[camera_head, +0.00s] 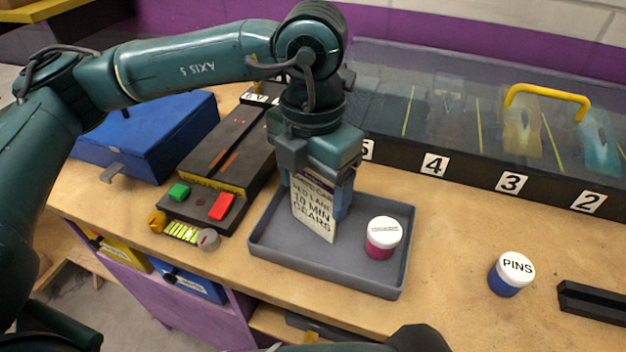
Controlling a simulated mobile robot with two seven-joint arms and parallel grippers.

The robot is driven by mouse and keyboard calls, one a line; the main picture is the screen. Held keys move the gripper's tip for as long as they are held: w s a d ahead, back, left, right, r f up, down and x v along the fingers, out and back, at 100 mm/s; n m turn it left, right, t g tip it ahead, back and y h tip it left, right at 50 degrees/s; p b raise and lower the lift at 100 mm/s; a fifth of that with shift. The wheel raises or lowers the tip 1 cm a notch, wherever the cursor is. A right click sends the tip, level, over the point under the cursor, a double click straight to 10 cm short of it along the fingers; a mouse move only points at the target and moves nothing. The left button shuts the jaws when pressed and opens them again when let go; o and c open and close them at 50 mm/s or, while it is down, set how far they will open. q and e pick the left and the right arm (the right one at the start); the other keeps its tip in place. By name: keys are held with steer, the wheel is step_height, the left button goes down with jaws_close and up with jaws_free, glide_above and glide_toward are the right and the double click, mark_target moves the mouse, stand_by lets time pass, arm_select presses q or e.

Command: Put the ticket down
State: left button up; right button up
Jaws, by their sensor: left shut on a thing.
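The ticket (314,208) is a cream card with dark print, of which "RED LANE", "10 MIN" and "GEARS" can be read. My left gripper (322,190) points down and is shut on the ticket's upper part. The ticket hangs nearly upright over the grey tray (275,252). I cannot tell whether its lower edge touches the tray floor. A white-lidded jar with a magenta base (383,238) stands in the tray, right of the ticket. My right gripper is not in view.
A white-lidded "PINS" jar (511,273) and a black slotted bar (592,302) stand right of the tray. A dark box with green and red buttons (222,206) and a blue case (150,140) are left. A clear-covered numbered track (470,172) runs behind.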

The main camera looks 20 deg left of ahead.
arm_select(q)
steer(key=shift+f, duration=0.15)
steer(key=o, duration=1)
steer(key=shift+r, duration=0.35)
step_height(320, 180, up, 12)
steer(key=shift+f, duration=0.15)
